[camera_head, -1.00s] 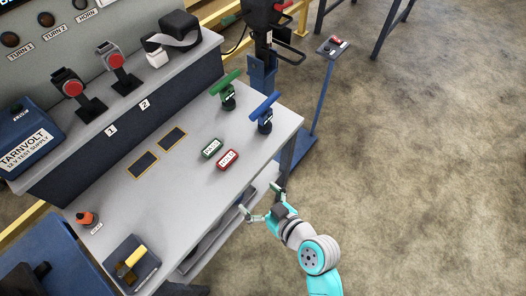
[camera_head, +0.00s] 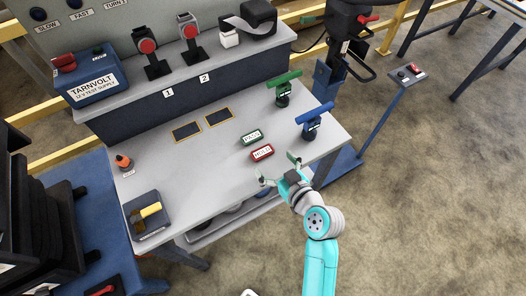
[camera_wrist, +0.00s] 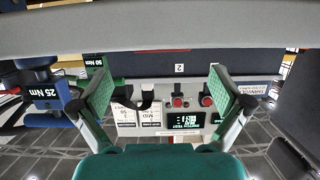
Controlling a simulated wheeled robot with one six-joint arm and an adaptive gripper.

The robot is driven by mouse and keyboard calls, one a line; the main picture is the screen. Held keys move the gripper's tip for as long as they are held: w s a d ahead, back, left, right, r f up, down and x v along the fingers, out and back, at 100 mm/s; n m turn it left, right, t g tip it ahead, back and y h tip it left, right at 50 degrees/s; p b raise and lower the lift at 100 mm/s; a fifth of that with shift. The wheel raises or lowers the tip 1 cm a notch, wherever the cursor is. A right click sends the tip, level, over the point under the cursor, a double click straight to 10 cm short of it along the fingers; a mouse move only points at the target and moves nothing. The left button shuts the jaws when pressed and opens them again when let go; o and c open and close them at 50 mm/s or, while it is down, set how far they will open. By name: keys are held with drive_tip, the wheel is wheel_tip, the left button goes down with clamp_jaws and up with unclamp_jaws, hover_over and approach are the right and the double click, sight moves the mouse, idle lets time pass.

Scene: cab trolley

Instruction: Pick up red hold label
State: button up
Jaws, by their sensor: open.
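The red HOLD label (camera_head: 262,152) lies flat on the grey bench top (camera_head: 200,190), just in front of the green PASS label (camera_head: 252,137). My gripper (camera_head: 276,165) is at the bench's front edge, a little nearer than the HOLD label and apart from it. Its two fingers are spread and empty. In the wrist view the open fingers (camera_wrist: 158,92) frame the back panel, and I cannot make out the HOLD label there.
A blue tool (camera_head: 314,122) and a green tool (camera_head: 283,92) stand right of the labels. Two dark pads (camera_head: 187,131) lie behind left. A tray (camera_head: 148,214) and an orange item (camera_head: 124,162) are at the left. The bench's middle is clear.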

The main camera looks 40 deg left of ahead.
sight(263, 153)
drive_tip(key=shift+x, duration=2.25)
drive_tip(key=shift+s+f, duration=0.1)
drive_tip(key=shift+f, duration=0.05)
drive_tip(key=c, duration=0.9)
